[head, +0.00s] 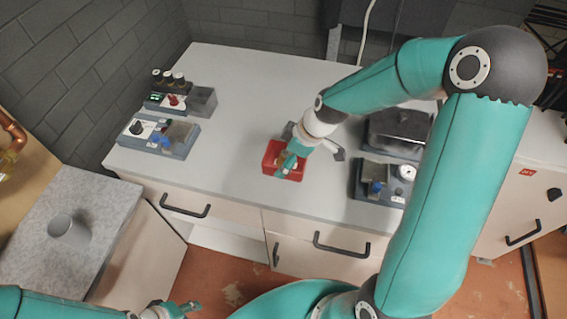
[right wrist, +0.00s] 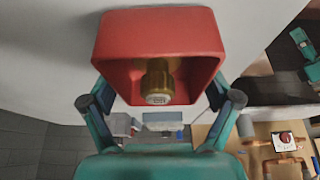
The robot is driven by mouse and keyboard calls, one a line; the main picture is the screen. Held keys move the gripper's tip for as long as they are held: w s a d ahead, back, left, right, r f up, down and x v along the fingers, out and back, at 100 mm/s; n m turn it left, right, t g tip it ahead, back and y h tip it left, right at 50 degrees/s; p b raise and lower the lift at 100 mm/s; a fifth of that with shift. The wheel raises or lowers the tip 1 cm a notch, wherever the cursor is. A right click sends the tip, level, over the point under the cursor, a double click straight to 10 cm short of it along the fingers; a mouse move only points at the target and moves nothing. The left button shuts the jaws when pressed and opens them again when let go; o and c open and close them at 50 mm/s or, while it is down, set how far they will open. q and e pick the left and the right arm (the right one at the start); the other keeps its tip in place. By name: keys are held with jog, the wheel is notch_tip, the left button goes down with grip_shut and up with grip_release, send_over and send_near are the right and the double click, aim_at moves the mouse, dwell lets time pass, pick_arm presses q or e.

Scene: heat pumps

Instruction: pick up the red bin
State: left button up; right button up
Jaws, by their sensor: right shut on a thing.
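The red bin (head: 270,164) is a small open box near the front middle of the light grey worktop in the head view. My right gripper (head: 289,161) is at the bin and partly covers it. In the right wrist view the red bin (right wrist: 112,45) sits between the two fingers, which press on its opposite sides. A brass cylindrical part (right wrist: 158,82) lies inside it. I cannot tell whether the bin touches the worktop. My left gripper (head: 182,308) shows only partly at the bottom edge of the head view, away from the bin; its opening is unclear.
Grey units with knobs stand on the worktop (head: 235,75) at the left (head: 158,138) and right (head: 380,183). A grey metal part (head: 338,153) is just right of the bin. The worktop left of the bin is clear.

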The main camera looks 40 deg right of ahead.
jog(key=shift+c, duration=0.5)
jog(key=shift+r, duration=0.1)
